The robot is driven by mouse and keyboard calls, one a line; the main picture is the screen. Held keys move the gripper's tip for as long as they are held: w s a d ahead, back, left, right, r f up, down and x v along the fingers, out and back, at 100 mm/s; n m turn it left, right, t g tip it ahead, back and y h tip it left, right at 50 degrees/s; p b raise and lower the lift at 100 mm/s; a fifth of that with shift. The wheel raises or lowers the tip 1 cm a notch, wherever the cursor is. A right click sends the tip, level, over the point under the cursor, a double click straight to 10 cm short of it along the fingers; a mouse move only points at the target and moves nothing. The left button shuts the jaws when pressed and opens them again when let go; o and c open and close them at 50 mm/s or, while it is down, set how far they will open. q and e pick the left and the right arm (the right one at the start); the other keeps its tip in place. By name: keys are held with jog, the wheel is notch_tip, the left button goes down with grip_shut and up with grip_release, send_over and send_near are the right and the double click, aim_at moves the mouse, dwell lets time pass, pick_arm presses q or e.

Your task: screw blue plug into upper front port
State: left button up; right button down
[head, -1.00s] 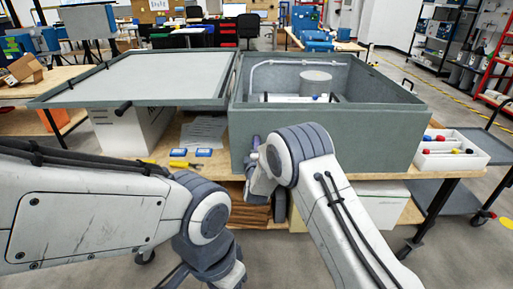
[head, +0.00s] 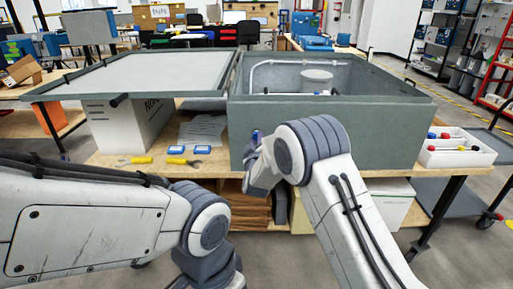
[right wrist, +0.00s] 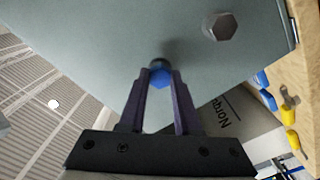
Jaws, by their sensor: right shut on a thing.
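The analyser housing is a large grey-green open box (head: 345,135) on the workbench. In the right wrist view its front face (right wrist: 130,30) fills the upper part. My right gripper (right wrist: 160,84) is shut on the blue plug (right wrist: 160,79), with a dark fingertip on each side of it. The plug's far end is at a dark round port (right wrist: 158,63) in the front face; I cannot tell how deep it sits. A metal hex fitting (right wrist: 220,26) is in the same face, nearer the bench. In the head view the right wrist mostly hides the gripper, and a bit of blue shows. My left gripper is out of frame.
The grey lid panel (head: 150,75) lies left of the housing. Yellow-handled tools (head: 180,161) and small blue boxes (head: 203,150) lie on the bench (head: 110,160) at front left. A white bin (head: 458,152) with red, blue and yellow-ended pieces stands at the right.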

jog(key=m+b, duration=0.2)
jog(key=m, duration=0.1)
jog(key=shift+a+f+m, duration=0.1)
jog(key=shift+f+m, duration=0.1)
jog(key=shift+m, duration=0.1)
jog(key=m+b, duration=0.3)
jog(key=shift+m+b, duration=0.3)
jog(key=shift+b, duration=0.1)
jog(key=m+b, duration=0.5)
jog(key=m, duration=0.1)
jog(key=shift+b, duration=0.4)
jog(key=shift+r+m+b, duration=0.1)
jog(key=shift+m+b, duration=0.6)
jog(key=shift+m, duration=0.2)
jog(key=shift+r, duration=0.1)
jog(key=c, duration=0.7)
grip_release()
jog(key=shift+c, duration=0.2)
